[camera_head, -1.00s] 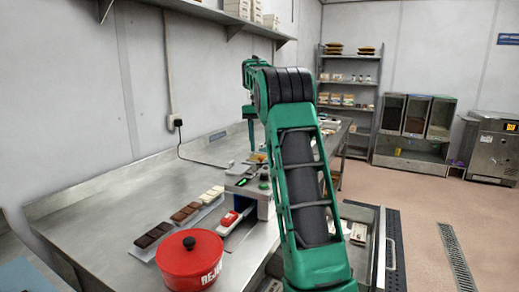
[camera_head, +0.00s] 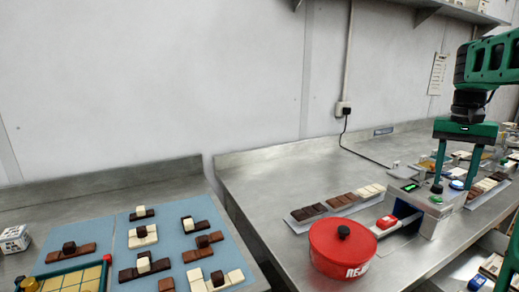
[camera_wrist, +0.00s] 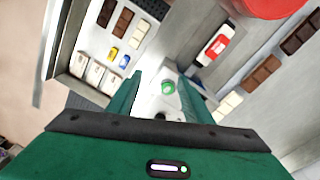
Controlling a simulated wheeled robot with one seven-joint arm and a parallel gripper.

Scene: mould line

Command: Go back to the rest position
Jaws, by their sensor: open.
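My gripper (camera_head: 454,187) hangs pointing down at the right of the head view, over the steel counter beside a small grey machine (camera_head: 432,220). Its two green fingers are apart with nothing held between them. In the wrist view my gripper (camera_wrist: 165,78) also shows open, with the machine's green button (camera_wrist: 168,87) seen between the fingers. The head view alone does not show clearly how high the fingertips are above the machine.
A red lidded pot (camera_head: 343,252) and a tray of chocolate bars (camera_head: 310,211) stand left of the machine. A blue mat (camera_head: 170,226) with several stacked chocolate pieces lies at the left. The wrist view shows an open drawer (camera_wrist: 77,85) with bars. Bare steel counter (camera_head: 265,205) lies between mat and tray.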

